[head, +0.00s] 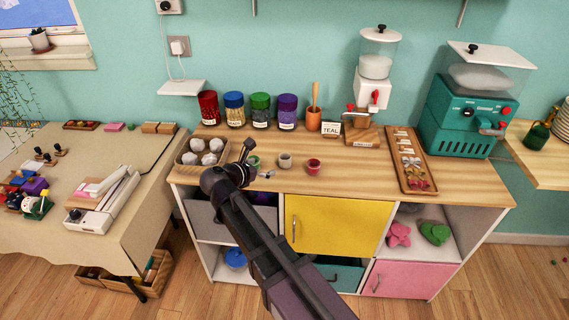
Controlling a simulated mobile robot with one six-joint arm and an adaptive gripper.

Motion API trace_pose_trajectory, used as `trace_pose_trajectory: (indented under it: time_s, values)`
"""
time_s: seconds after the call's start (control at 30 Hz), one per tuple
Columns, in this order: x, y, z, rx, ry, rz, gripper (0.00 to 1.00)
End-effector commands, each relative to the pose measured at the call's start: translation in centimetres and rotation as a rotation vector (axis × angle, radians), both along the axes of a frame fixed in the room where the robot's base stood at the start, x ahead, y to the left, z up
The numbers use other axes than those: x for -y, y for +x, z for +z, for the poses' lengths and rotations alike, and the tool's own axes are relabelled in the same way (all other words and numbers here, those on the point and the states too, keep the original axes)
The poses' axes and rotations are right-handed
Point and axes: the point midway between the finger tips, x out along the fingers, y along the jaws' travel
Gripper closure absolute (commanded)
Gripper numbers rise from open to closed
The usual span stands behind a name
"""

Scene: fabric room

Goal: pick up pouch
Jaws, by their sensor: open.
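I cannot make out anything that is clearly a pouch. A pink star-shaped soft thing (399,235) and a green heart-shaped one (436,233) lie in the open right cubby of the cabinet. My arm reaches up from the bottom edge to the front left of the wooden counter. My gripper (245,153) is at its dark end, beside the tray of white balls (180,158). It is open, with nothing seen in it. Its fingers are small and hard to make out. My arm hides part of the cabinet front.
Several lidded jars (261,110) stand along the back of the counter (350,180). Small cups (314,167) stand near its middle. A long tray (411,165) and a teal machine (462,115) are at right. A cloth-covered table (130,215) stands at left.

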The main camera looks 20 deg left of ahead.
Motion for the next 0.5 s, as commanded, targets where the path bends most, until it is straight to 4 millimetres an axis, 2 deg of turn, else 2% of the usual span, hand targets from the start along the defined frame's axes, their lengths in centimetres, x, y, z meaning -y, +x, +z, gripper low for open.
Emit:
trace_pose_trajectory:
  time_s: [0.13, 0.5]
  values:
    - [-0.97, -0.4, 0.05, 0.008, -0.031, 0.029, 0.0]
    - [-1.19, -0.5, 0.03, 0.008, -0.033, 0.032, 0.0]
